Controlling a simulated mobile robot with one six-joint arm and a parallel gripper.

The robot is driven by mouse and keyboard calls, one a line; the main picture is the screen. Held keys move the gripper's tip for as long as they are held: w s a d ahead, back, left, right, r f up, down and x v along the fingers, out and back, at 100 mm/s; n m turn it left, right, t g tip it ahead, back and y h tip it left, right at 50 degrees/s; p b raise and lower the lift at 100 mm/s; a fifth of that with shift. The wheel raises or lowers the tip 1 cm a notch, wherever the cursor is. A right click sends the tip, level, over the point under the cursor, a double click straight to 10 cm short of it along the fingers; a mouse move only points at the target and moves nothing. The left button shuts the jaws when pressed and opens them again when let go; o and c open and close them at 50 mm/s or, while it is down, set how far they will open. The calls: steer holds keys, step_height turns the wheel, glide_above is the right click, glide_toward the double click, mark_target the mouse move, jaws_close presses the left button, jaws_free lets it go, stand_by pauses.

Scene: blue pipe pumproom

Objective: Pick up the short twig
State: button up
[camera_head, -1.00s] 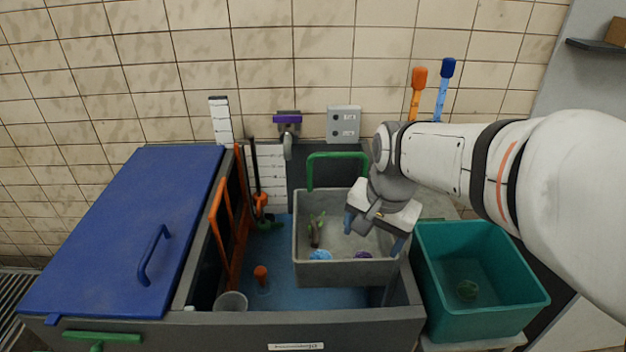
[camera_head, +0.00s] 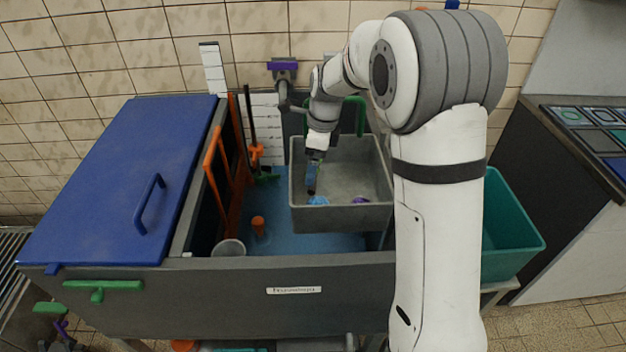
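The grey bin (camera_head: 343,219) hangs over the blue-floored basin, with my gripper (camera_head: 311,186) pointing down inside its left part. The gripper's blue fingers are seen edge-on, so I cannot tell whether they are open or shut. A small dark brown-green shape shows right at the fingers, where the twig lay earlier. I cannot make out the twig clearly from the gripper, nor whether the two touch. A light blue item (camera_head: 318,200) and a purple item (camera_head: 360,200) lie near the bin's front wall.
A green handle stands at the bin's back. A teal crate (camera_head: 513,247) is on the right, partly hidden by my arm. A blue lid (camera_head: 115,185) covers the left side. Orange racks (camera_head: 214,172) and a clear cup (camera_head: 229,248) are left of the bin.

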steer(key=f, duration=0.5)
steer(key=shift+a, duration=0.2)
steer(key=shift+r, duration=0.1)
steer(key=shift+c, duration=0.6)
steer(key=c, duration=0.8)
